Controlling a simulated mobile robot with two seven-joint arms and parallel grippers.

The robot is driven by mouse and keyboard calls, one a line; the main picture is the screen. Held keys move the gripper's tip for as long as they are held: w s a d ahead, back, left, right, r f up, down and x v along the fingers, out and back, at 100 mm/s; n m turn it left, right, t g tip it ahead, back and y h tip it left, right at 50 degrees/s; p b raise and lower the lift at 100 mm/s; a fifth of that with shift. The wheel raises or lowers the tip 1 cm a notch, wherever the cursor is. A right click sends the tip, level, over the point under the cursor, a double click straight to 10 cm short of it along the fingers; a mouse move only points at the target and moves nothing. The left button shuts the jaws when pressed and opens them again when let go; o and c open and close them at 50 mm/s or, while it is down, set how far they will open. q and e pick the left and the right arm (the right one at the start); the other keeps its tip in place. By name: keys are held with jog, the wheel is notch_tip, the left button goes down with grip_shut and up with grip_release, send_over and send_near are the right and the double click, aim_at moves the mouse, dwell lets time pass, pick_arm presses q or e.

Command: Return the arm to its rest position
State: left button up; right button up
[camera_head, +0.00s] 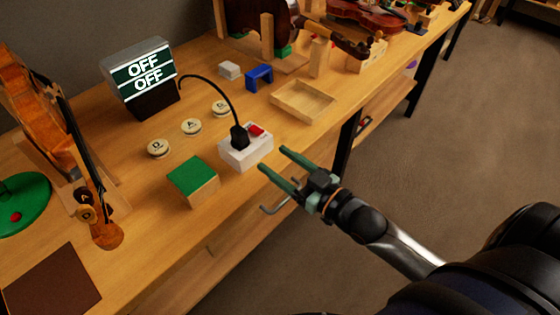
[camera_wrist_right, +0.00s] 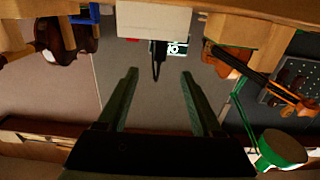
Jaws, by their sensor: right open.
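My right gripper (camera_head: 272,162) is open and empty, with two green fingers, in front of the bench's front edge. It stands just right of a white power strip (camera_head: 247,152), which has a red switch (camera_head: 256,130) and a black plug (camera_head: 239,137) with a cord. In the right wrist view the open fingers (camera_wrist_right: 158,75) have nothing between them, and the white strip (camera_wrist_right: 153,20) is beyond them at the top. My right arm comes in from the lower right of the head view. My left gripper does not show.
A sign reading OFF twice (camera_head: 140,72) stands at the back. A green-topped block (camera_head: 193,178), round lettered discs (camera_head: 191,126) and a shallow wooden tray (camera_head: 302,101) are on the bench (camera_head: 130,190). A violin (camera_head: 40,110) stands at left. The floor (camera_head: 460,130) at right is clear.

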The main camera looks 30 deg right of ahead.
dwell(0.7)
jog(key=s+a+f+m+g+h+p, duration=0.1)
jog(key=s+f+g+h, duration=0.1)
jog(key=s+f+g, duration=0.2)
jog(key=s+a+f+m+g+h+p, duration=0.1)
jog(key=s+f+g, duration=0.3)
jog(key=s+f, duration=0.6)
notch_tip(320, 180, down, 7)
jog(key=shift+a+h+p, duration=0.4)
jog(key=shift+a+p, duration=0.2)
jog(key=shift+c, duration=0.3)
